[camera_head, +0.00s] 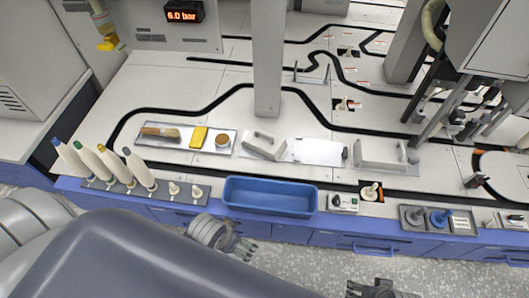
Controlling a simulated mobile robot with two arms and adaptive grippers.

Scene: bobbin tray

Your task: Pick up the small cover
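Two light metal pieces that could be covers are on the work surface. One is a tilted piece with a handle (265,145), left of a bright flat plate (318,151). The other is a wider bracket-like piece (385,155) to the right. I cannot tell for sure which is the small cover. My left gripper (243,250) is in front of the bench, below the blue bin, and touches neither piece. My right gripper (374,291) is at the bottom edge, partly cut off, also away from them. Both are too small to tell open from shut.
A blue bin (231,196) stands at the bench's front edge. Several bottles (90,162) stand in a rack at left. A tray (172,145) holds a brush (160,132) and a yellow item (198,137). A grey post (267,60) rises behind the metal pieces.

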